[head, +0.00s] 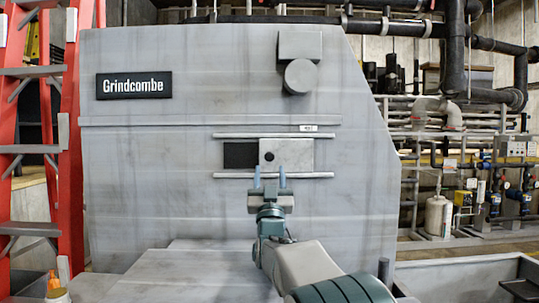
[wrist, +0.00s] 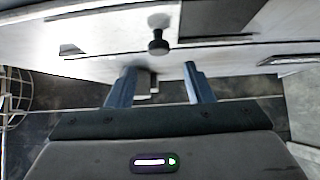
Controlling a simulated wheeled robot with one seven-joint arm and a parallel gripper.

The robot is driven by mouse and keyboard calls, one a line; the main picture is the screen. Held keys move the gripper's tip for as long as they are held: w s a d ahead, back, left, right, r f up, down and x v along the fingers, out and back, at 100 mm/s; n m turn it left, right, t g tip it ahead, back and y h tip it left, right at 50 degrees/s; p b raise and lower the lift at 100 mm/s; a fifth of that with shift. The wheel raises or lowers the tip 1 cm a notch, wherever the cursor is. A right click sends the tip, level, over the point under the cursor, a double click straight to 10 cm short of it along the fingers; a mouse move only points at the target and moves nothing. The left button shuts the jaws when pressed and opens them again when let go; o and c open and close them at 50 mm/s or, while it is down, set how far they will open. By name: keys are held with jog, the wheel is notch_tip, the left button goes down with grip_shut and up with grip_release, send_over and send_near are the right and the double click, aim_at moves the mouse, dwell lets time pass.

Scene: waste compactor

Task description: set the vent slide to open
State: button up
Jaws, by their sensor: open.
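The vent slide (head: 294,153) is a pale plate between two horizontal rails on the grey machine front. A dark opening (head: 240,155) shows to its left. A small dark knob (head: 269,156) stands on the plate near its left edge; it also shows in the wrist view (wrist: 158,43), lined up roughly midway between my fingers but beyond their tips. My gripper (head: 269,178) is open and empty, just below the knob in the head view, with its blue fingers apart. It also shows in the wrist view (wrist: 160,67). The fingers are not around the knob.
A round grey fitting (head: 299,76) sticks out above the slide. A small label (head: 309,128) is over the upper rail. A red ladder (head: 70,150) stands at the left, and pipes and valves (head: 465,180) line the right. The machine front around the slide is mostly clear.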

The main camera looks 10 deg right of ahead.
aim_at(271, 159)
jog(key=p+x, duration=0.1)
jog(key=x, duration=0.2)
jog(key=p+x, duration=0.1)
jog(key=x, duration=0.1)
jog(key=shift+w+d+p, duration=0.1)
jog(key=shift+w+p, duration=0.25)
jog(key=shift+w, duration=0.15)
grip_shut()
jog(key=shift+d+f, duration=0.1)
jog(key=shift+d, duration=0.05)
